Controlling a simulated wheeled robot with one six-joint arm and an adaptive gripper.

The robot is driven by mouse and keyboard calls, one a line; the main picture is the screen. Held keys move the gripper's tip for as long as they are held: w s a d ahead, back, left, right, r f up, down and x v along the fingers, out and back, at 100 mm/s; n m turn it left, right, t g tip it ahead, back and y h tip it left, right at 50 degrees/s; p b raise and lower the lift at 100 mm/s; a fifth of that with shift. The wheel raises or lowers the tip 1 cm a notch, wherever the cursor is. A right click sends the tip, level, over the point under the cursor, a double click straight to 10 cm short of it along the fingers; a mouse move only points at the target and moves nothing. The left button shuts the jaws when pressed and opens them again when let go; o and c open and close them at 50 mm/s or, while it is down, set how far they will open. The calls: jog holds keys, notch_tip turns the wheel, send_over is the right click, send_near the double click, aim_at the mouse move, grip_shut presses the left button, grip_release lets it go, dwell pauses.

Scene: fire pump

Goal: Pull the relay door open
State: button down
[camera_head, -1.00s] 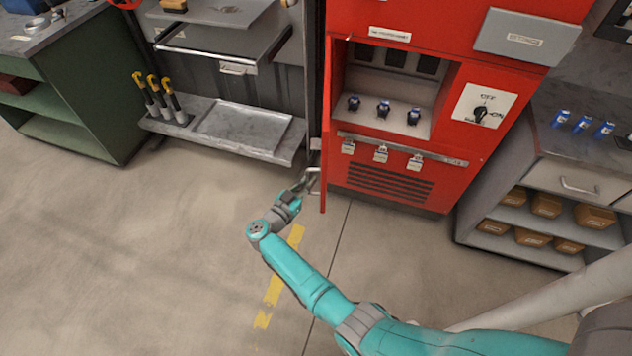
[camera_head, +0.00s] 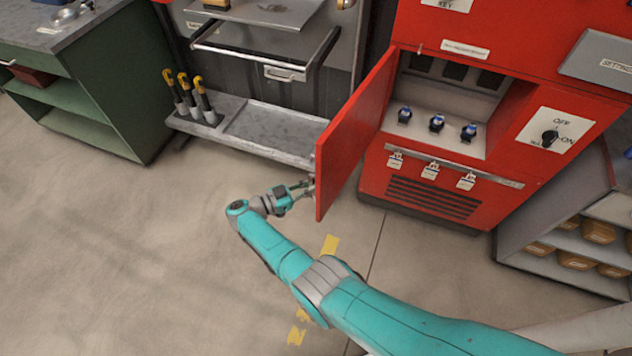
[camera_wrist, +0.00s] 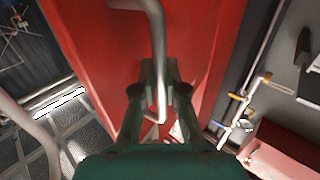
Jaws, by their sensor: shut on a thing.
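The relay door (camera_head: 350,145) is a red panel hinged on the left of the red cabinet's (camera_head: 455,200) open compartment. It stands swung out from the cabinet at an angle, its free edge toward the left front. My gripper (camera_head: 306,188) is at the door's free edge, on its outer side, and partly hidden by the door. In the wrist view, the fingers of my gripper (camera_wrist: 160,85) are closed around the silver bar handle (camera_wrist: 158,50) in front of the red door face (camera_wrist: 100,45).
Inside the compartment are several blue-topped knobs (camera_head: 437,124); tags (camera_head: 430,170) hang below. A grey shelf (camera_head: 270,133) with yellow-handled tools (camera_head: 184,92) stands behind the door, to the left. A green bench (camera_head: 100,95) is at far left. The floor (camera_head: 130,240) at left front is clear.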

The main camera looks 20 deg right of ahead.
dwell(0.4)
jog(key=c, duration=1.2)
grip_release()
jog(key=shift+r, duration=0.1)
